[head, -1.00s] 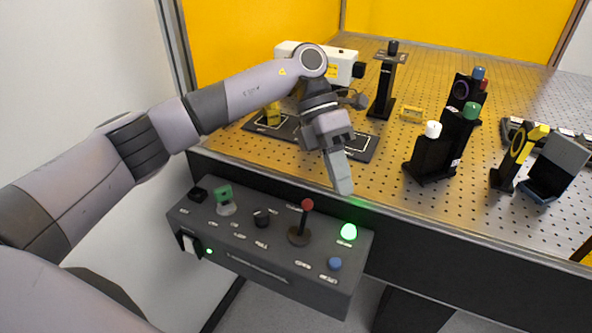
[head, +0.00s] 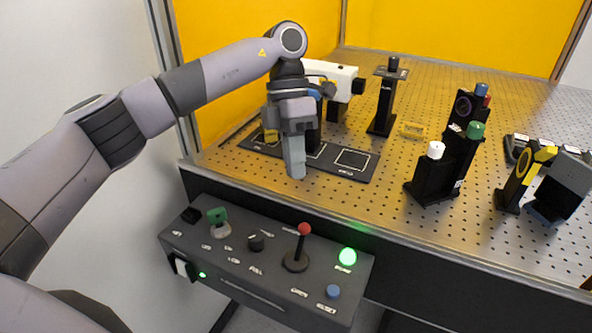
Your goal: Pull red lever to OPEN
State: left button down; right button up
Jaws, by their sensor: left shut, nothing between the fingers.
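The red lever (head: 304,230) is a red ball on a thin dark stick with a round dark base. It stands close to upright on the grey control box at the table's front. My left gripper (head: 296,174) is shut and empty, pointing down above the table's front edge. It is above and behind the lever, apart from it. My right gripper is not in view.
The control box (head: 215,255) also carries a green knob (head: 217,216), a black knob (head: 256,243), a lit green button (head: 347,257) and a blue button (head: 333,292). Black optic mounts (head: 432,180) stand on the perforated table (head: 300,203) to the right.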

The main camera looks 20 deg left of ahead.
aim_at(299, 206)
pick_arm(q)
jog(key=p+x, duration=0.1)
jog(key=x, duration=0.7)
jog(key=shift+f, duration=0.1)
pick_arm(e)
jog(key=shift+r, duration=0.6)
pick_arm(q)
jog(key=shift+s, duration=0.1)
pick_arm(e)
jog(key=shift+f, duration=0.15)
pick_arm(q)
jog(key=shift+s+t, duration=0.15)
jog(key=shift+t, duration=0.45)
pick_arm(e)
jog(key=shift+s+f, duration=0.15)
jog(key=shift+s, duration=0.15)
pick_arm(q)
jog(key=shift+s+r+t+b, duration=0.35)
jog(key=shift+t+b, duration=0.3)
jog(key=shift+t, duration=0.25)
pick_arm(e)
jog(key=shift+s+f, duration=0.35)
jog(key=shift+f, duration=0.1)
